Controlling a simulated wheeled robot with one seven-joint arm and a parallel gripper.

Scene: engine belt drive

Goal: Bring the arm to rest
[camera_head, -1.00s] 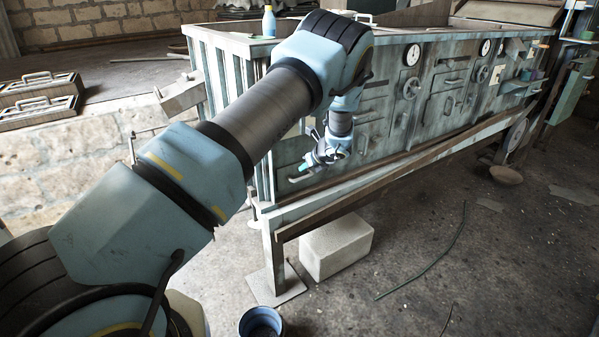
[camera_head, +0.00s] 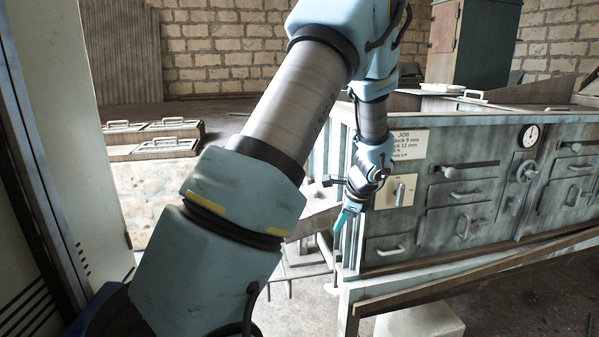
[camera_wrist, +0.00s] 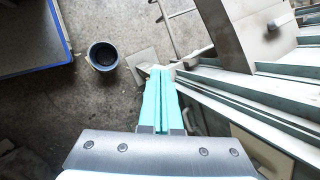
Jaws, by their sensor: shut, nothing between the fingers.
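My gripper (camera_wrist: 160,72) shows in the wrist view with its two teal fingers pressed together and nothing between them. It points down towards the concrete floor, beside the corner of the grey-green machine. In the head view my gripper (camera_head: 341,220) hangs from the bent arm in front of the machine's left end, next to the machine panel (camera_head: 440,210). Whether it touches the machine cannot be told. My arm crosses the middle of the head view and hides part of the machine's left end.
A dark blue bucket (camera_wrist: 103,56) stands on the floor. The machine carries a JOB sign (camera_head: 408,144), a switch plate (camera_head: 396,191), drawers and a gauge (camera_head: 529,135). A pale block (camera_head: 420,322) lies beneath it. Toolboxes (camera_head: 155,138) lie at the back left.

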